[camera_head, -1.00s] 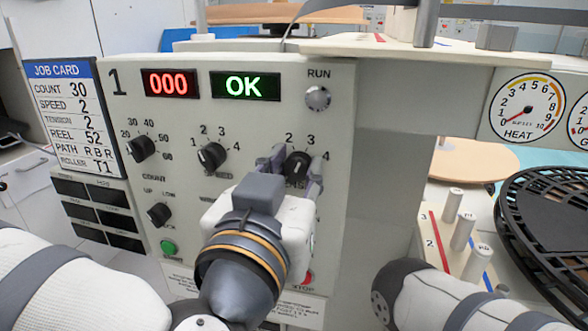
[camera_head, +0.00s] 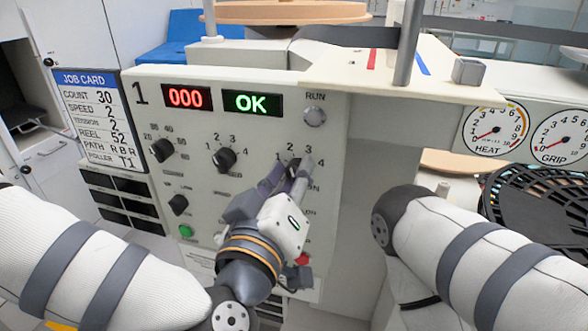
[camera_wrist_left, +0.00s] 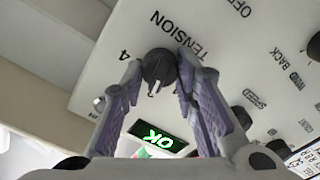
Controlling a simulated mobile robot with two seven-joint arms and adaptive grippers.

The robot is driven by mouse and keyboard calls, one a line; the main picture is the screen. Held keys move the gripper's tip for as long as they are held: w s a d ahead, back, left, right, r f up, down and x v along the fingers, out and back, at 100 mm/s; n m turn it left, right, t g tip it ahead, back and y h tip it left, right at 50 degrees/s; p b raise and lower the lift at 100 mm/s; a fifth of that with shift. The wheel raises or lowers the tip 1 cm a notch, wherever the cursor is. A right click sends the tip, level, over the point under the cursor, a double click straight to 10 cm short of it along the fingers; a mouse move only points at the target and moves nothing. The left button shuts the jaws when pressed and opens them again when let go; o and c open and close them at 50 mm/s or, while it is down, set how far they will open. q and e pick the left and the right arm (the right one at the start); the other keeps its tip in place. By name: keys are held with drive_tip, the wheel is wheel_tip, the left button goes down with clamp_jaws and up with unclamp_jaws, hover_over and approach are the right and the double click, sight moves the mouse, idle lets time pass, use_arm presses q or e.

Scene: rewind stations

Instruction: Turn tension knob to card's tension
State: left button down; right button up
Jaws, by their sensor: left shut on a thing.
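The tension knob (camera_head: 294,164) is a black dial at the right of the control panel's dial row, with 2, 3 and 4 around it. My left gripper (camera_head: 290,172) has its fingers around it, slanting up to the right. In the left wrist view the fingers are on both sides of the knob (camera_wrist_left: 158,68), beside the word TENSION. The knob's white mark points down there, roughly toward the OK display; its exact number is hidden. The job card (camera_head: 92,115) at the left reads tension 2. My right gripper is out of view.
The panel (camera_head: 330,150) shows 000 and a green OK (camera_head: 252,103). The count knob (camera_head: 162,150) and speed knob (camera_head: 224,159) sit left of my gripper. A red button (camera_head: 303,258) is close below. A black slotted reel (camera_head: 545,215) is at the right.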

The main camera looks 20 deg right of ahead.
use_arm(q)
drive_tip(key=shift+n, duration=0.6)
drive_tip(key=c, duration=1.2)
unclamp_jaws()
drive_tip(key=shift+c, duration=0.2)
drive_tip(key=shift+s, duration=0.1)
drive_tip(key=v, duration=0.7)
drive_tip(key=shift+a, duration=0.2)
drive_tip(key=shift+s, duration=0.1)
